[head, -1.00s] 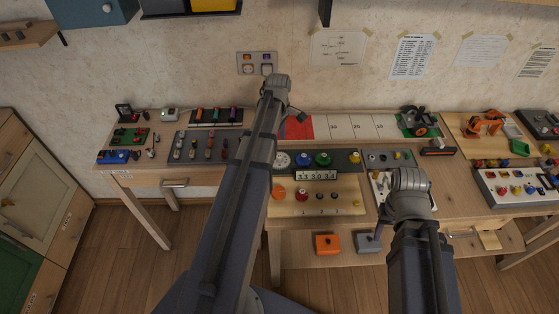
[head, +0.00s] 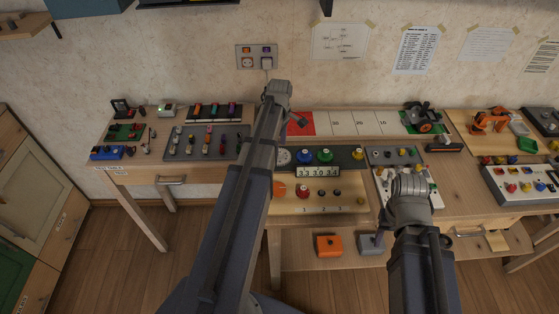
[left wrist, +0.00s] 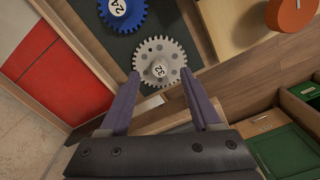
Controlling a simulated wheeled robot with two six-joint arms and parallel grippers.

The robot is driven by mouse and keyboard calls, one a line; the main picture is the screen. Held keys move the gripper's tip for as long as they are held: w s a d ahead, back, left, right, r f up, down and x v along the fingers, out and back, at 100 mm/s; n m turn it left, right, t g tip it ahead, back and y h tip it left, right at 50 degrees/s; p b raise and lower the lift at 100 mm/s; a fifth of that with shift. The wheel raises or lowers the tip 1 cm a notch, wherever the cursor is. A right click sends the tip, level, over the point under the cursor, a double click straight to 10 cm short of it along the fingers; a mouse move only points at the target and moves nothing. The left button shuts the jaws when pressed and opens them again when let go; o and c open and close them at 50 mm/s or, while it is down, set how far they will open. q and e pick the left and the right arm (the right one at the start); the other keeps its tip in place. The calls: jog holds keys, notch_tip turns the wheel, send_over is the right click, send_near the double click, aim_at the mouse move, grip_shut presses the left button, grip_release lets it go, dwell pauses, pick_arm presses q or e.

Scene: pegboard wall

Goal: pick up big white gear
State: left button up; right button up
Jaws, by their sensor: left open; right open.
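The big white gear (left wrist: 160,52) is a toothed disc with several holes and a hub marked 32. In the left wrist view it lies on a dark panel, beyond and between the fingertips of my left gripper (left wrist: 160,76). That gripper is open and empty, with a finger toward each side of the gear.
A blue gear (left wrist: 122,12) sits beside the white one. A blue gear (head: 304,156) and a green gear (head: 325,154) stand on the same panel. An orange knob (left wrist: 290,12) is on the wooden board nearby. A red panel (left wrist: 40,75) lies left in the wrist view.

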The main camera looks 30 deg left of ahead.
aim_at(280, 155)
pick_arm(q)
notch_tip(280, 155, down, 3)
jog(key=shift+r+b, duration=0.1)
jog(key=shift+b, duration=0.8)
pick_arm(e)
notch_tip(280, 155, down, 3)
jog(key=shift+r, duration=0.15)
pick_arm(q)
jog(key=shift+r, duration=0.1)
jog(key=shift+c, duration=0.3)
grip_shut()
